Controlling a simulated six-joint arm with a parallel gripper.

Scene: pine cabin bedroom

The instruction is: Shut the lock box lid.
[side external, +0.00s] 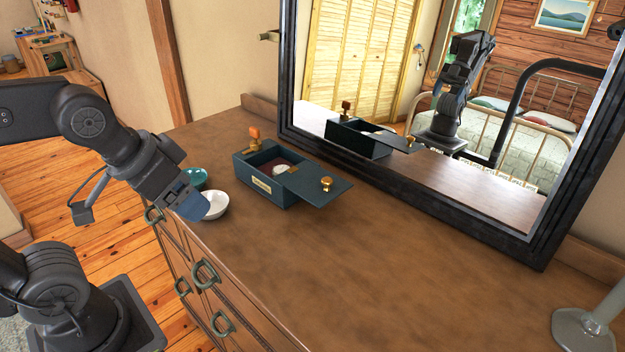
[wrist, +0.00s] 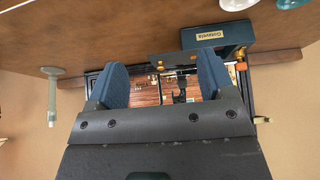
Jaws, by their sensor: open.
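The lock box (side external: 265,190) is a dark green box with a pale label on its front, standing on the dresser below the mirror. Its flat lid (side external: 318,186) is slid out to the right and overhangs that side, with a brass knob (side external: 326,183) near its outer end. The box is partly uncovered, with a whitish and reddish item inside. An orange-topped brass piece (side external: 254,136) stands at its back left corner. My gripper (side external: 188,205) is left of the box, over the bowls, apart from it. In the wrist view my gripper (wrist: 162,62) is open with nothing between its blue fingers; the box (wrist: 189,39) shows beyond.
A white bowl (side external: 216,207) and a teal bowl (side external: 196,177) sit beside my gripper at the dresser's left edge. A large framed mirror (side external: 420,197) leans behind the box. A grey-green stand (side external: 590,325) is at the front right. The dresser top (side external: 350,270) is clear in between.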

